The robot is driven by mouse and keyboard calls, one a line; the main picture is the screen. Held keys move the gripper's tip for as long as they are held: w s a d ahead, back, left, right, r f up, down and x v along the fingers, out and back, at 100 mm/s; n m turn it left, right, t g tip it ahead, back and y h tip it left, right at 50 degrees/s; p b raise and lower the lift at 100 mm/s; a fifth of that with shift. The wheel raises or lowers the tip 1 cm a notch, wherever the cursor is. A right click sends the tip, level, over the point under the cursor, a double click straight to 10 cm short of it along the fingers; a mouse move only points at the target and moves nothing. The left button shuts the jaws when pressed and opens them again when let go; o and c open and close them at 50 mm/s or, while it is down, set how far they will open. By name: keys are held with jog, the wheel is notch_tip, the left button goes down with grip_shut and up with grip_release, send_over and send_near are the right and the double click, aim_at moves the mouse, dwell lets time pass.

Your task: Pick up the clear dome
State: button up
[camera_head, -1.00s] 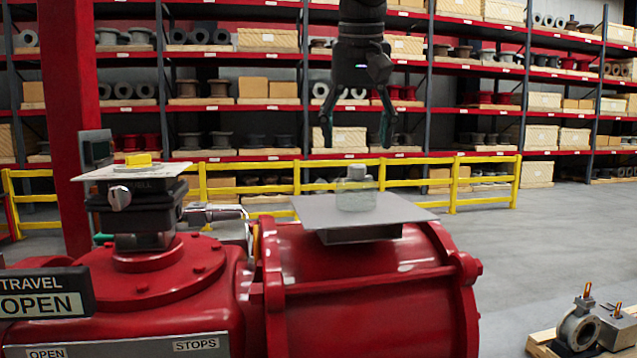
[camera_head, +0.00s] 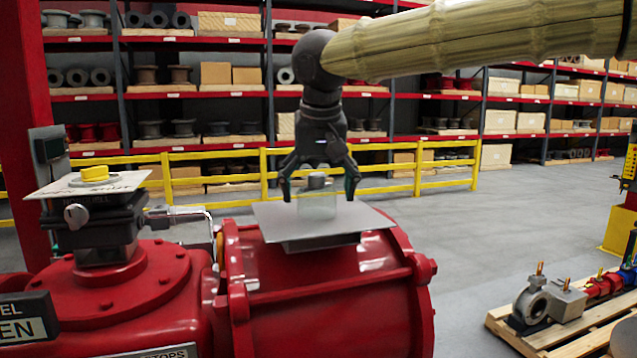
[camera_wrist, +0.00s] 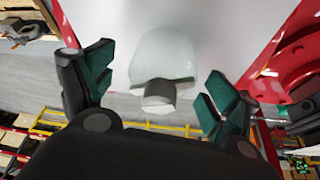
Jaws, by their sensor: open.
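The clear dome (camera_head: 317,206) stands upright on a grey plate (camera_head: 372,220) on top of the red actuator cylinder. It is see-through with a grey knob on top. My gripper (camera_head: 319,190) is above it, pointing down, with one finger on each side of the knob and the upper dome. In the wrist view the dome (camera_wrist: 165,60) lies between the two green-padded fingers, with visible gaps on both sides. My gripper is open and holds nothing. Whether a finger touches the dome in the head view cannot be told.
Left of the plate stands a switch box (camera_head: 105,210) with a yellow button and a metal handle. Yellow railing (camera_head: 225,180) and stocked shelves are behind. A pallet (camera_head: 545,335) with valve parts lies at the lower right.

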jog(key=shift+a+f, duration=0.15)
jog(key=shift+f, duration=0.35)
jog(key=shift+w, duration=0.1)
jog(key=c, duration=1.2)
jog(key=shift+r, duration=0.1)
